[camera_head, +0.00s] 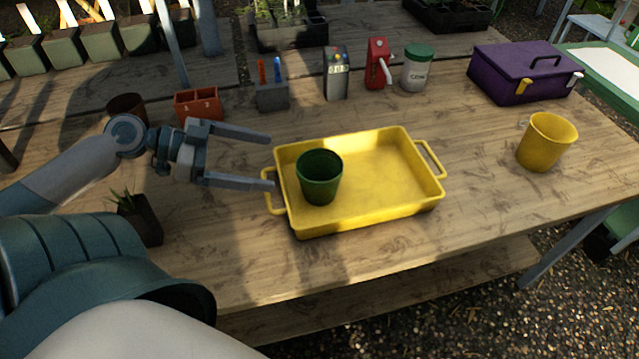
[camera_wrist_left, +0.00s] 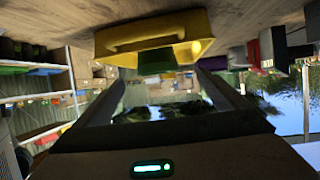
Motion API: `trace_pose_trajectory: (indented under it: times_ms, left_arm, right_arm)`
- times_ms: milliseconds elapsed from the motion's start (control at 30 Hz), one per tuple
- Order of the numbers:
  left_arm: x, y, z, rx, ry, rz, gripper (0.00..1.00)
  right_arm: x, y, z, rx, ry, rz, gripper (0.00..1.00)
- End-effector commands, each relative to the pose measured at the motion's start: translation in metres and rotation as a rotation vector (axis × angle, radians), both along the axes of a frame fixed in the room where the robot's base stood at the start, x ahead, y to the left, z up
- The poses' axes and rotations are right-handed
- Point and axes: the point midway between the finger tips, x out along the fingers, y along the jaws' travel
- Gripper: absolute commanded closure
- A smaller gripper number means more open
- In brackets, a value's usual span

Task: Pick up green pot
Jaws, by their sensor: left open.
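The green pot (camera_head: 320,178) stands upright in the left part of the yellow tray (camera_head: 390,170) on the wooden table. It is dark green, round and looks empty. My left gripper (camera_head: 270,162) is open and empty, just left of the tray. Its two fingers point right toward the pot, with a gap between the fingertips and the pot. The left wrist view looks upside down and shows the tray (camera_wrist_left: 150,35) and part of the green pot (camera_wrist_left: 157,62) between the fingers. My right gripper is not in view.
A yellow mug (camera_head: 546,142) stands right of the tray, and a purple toolbox (camera_head: 523,75) behind it. A red box (camera_head: 198,105), a pen holder (camera_head: 272,96) and several containers line the back. A small potted plant (camera_head: 140,218) stands near my left arm. The table's front strip is clear.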

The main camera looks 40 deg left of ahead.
Motion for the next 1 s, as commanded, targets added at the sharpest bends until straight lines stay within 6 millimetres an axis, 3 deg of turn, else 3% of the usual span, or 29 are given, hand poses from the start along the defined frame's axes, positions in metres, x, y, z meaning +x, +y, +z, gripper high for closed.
trace_pose_trajectory:
  times_ms: [367,1000]
  left_arm:
    - [0.005,-0.005,-0.002,0.001,0.001,-0.002,0.06]
    - [0.05,-0.054,-0.03,0.002,-0.001,-0.004,0.06]
  right_arm:
    - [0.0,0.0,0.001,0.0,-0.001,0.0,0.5]
    - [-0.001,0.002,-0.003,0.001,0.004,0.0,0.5]
